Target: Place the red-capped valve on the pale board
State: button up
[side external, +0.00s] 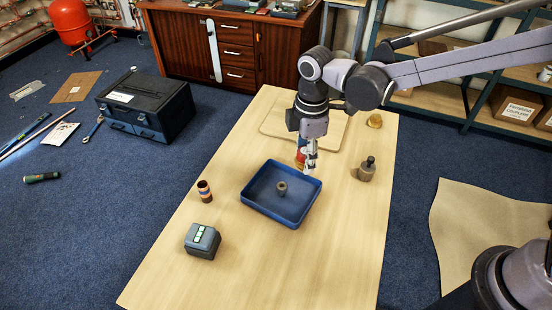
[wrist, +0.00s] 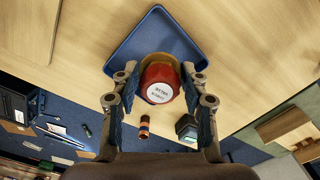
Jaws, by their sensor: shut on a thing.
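The red-capped valve (side external: 300,156) is between the fingers of my gripper (side external: 308,160), partly hidden by them in the side view. In the wrist view the valve (wrist: 160,92) shows its round red cap with a white label and a yellowish body, with my gripper's fingers (wrist: 160,75) shut on either side. The pale board (side external: 276,124) lies flat at the far end of the table, partly hidden behind my arm. In the side view the valve appears between the board and the blue tray; its height above the table is hard to tell.
The blue tray (side external: 262,206) holds a small grey-brown fitting (side external: 281,187). A banded cylinder (side external: 204,191) and a dark box with green lights (side external: 202,240) stand at left. A brown bottle-shaped part (side external: 367,169) and a brass piece (side external: 374,120) stand at right. The table's near end is clear.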

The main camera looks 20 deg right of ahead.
jog(key=w+d, duration=0.8)
jog(key=d, duration=0.5)
jog(key=w+d, duration=0.7)
jog(key=d, duration=0.5)
jog(key=w+a+f, duration=0.1)
jog(key=a+f, duration=0.1)
jog(key=a, duration=0.1)
jog(key=w+a+f, duration=0.2)
jog(key=a, duration=0.1)
jog(key=w+a+f, duration=0.2)
jog(key=a, duration=0.1)
jog(key=shift+w+a+f, duration=0.15)
jog(key=shift+a+f, duration=0.05)
jog(key=shift+a, duration=0.15)
jog(key=shift+a+f, duration=0.1)
jog(key=shift+f, duration=1.95)
jog(key=o, duration=1.2)
jog(key=shift+f, duration=0.15)
